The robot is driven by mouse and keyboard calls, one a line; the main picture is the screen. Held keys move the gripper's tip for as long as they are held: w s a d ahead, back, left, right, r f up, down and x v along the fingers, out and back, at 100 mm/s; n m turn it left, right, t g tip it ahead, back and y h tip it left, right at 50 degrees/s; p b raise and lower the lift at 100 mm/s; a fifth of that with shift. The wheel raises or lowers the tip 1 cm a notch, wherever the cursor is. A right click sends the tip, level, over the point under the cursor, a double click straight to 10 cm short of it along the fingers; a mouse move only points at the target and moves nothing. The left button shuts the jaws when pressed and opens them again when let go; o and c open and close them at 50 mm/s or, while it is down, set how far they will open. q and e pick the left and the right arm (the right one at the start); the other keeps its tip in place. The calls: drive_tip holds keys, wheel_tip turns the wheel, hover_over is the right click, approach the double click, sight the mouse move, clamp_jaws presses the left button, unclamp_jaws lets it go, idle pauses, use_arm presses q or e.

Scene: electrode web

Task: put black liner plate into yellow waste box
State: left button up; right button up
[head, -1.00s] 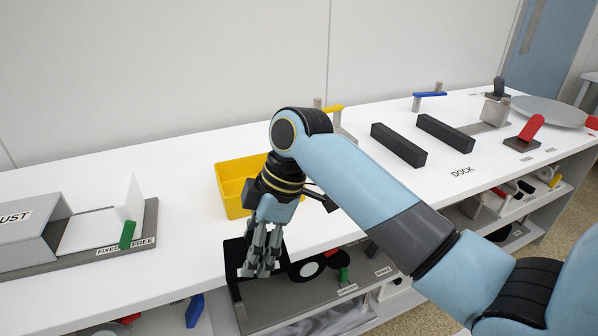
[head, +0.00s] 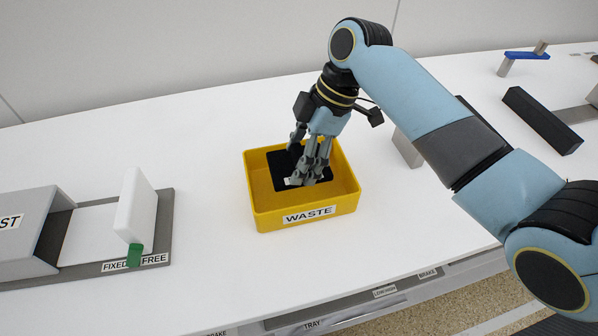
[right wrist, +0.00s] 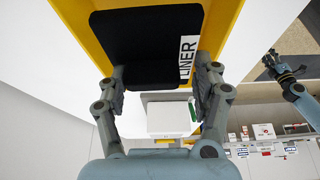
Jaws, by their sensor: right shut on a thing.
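The black liner plate (head: 280,172) is within the walls of the yellow waste box (head: 262,212), which is marked WASTE. The plate's white LINER label (right wrist: 187,60) shows in the right wrist view. My right gripper (head: 308,177) reaches down into the box and is shut on the plate, with fingers at two sides of it in the right wrist view. I cannot tell whether the plate touches the box floor. My left gripper (right wrist: 283,70) shows small and dark at the right of the right wrist view; its jaws are unclear.
A grey fixture with an upright white block (head: 137,205) and green tab (head: 134,255) stands left of the box. A grey block (head: 408,148) and a black bar (head: 541,120) are to the right. White tabletop around the box is clear.

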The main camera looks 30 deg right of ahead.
wheel_tip(320, 180, down, 2)
drive_tip(key=shift+s+f, duration=0.1)
drive_tip(key=shift+f, duration=0.15)
wheel_tip(320, 180, down, 3)
drive_tip(key=shift+f, duration=0.65)
drive_tip(key=o, duration=1.3)
use_arm(q)
drive_tip(key=shift+f, duration=0.25)
drive_tip(key=shift+w+r, duration=0.1)
drive_tip(key=shift+r, duration=0.1)
use_arm(e)
drive_tip(key=v, duration=1.2)
